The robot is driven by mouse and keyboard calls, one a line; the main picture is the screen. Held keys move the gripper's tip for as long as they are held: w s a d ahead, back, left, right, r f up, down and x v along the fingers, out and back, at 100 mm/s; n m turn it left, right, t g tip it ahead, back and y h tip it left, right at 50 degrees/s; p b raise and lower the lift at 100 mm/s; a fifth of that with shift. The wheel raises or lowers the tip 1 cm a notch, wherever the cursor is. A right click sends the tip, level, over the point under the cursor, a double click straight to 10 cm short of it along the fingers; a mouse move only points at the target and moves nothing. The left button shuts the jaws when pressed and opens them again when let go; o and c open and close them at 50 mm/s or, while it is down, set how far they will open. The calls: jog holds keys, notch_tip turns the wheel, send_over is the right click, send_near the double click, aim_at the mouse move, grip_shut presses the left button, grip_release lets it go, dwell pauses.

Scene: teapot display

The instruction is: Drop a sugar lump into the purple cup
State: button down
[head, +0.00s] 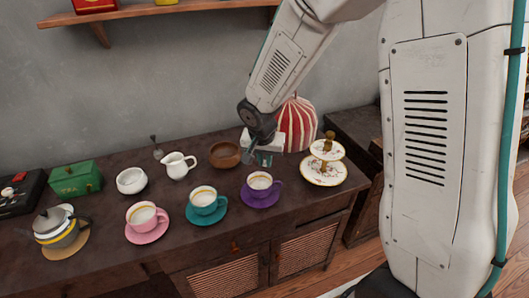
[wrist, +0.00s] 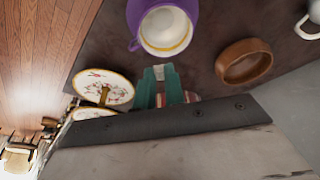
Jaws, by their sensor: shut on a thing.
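The purple cup (head: 260,182) stands upright on its purple saucer (head: 259,201), on the dark sideboard. It has a pale inside with a gold band, and it shows at the top of the wrist view (wrist: 166,28). My gripper (head: 263,157) is above the sideboard, just behind the purple cup in the head view. In the wrist view its teal fingers (wrist: 159,78) are close together, below the cup's rim in the picture and not over its opening. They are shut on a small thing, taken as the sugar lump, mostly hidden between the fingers.
A brown wooden bowl (head: 224,155) stands left of my gripper; its contents are not clear. The tiered stand (head: 325,171) is to the right and a striped cosy (head: 297,125) is behind. Teal (head: 207,202) and pink (head: 146,216) cups stand left.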

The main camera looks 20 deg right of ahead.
jog(key=shift+f, duration=0.15)
jog(key=c, duration=1.4)
grip_release()
jog(key=v, duration=0.8)
jog(key=shift+f, duration=0.1)
